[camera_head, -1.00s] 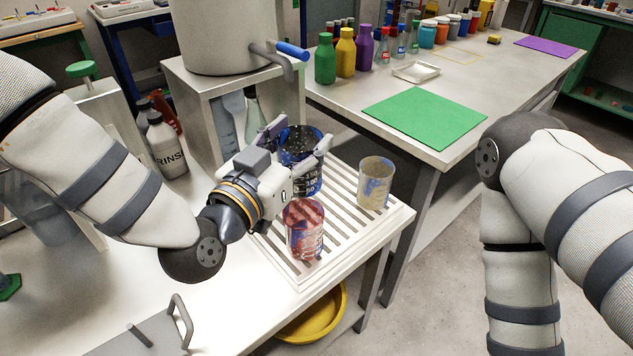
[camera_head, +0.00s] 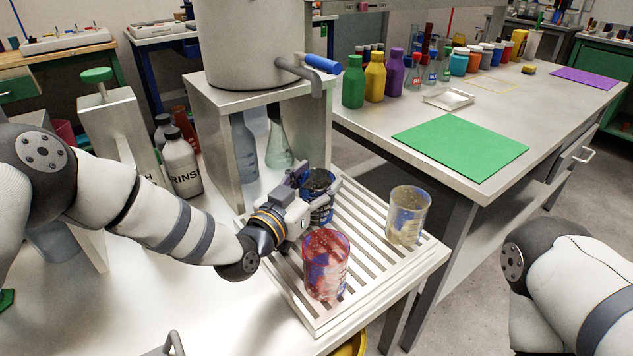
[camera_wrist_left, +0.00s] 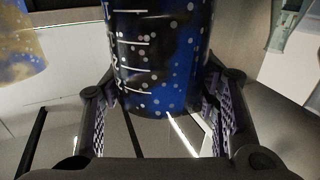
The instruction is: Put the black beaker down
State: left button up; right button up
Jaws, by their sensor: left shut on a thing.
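The black beaker (camera_head: 319,182) has blue patches and white markings. It is at the back left of the slatted white rack (camera_head: 385,275). My left gripper (camera_head: 313,200) is shut on it, with a finger on each side. In the left wrist view the beaker (camera_wrist_left: 158,60) fills the top middle between the pads. It looks upright and low over the slats; I cannot tell whether its base touches them. My right gripper is out of view.
A red-stained beaker (camera_head: 326,264) stands on the rack in front of my left gripper, and a yellowish beaker (camera_head: 407,215) stands to the right. A stand (camera_head: 223,130) with a large metal vessel (camera_head: 250,40) is behind. Bare slats lie between the beakers.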

pick_arm(q)
jog(key=shift+r, duration=0.15)
jog(key=o, duration=1.1)
jog(key=shift+f, duration=0.2)
jog(key=shift+r, duration=0.25)
jog(key=p+v, duration=0.1)
jog(key=v, duration=0.6)
jog(key=shift+s, duration=0.1)
jog(key=shift+s+a, duration=0.15)
jog(key=shift+s, duration=0.05)
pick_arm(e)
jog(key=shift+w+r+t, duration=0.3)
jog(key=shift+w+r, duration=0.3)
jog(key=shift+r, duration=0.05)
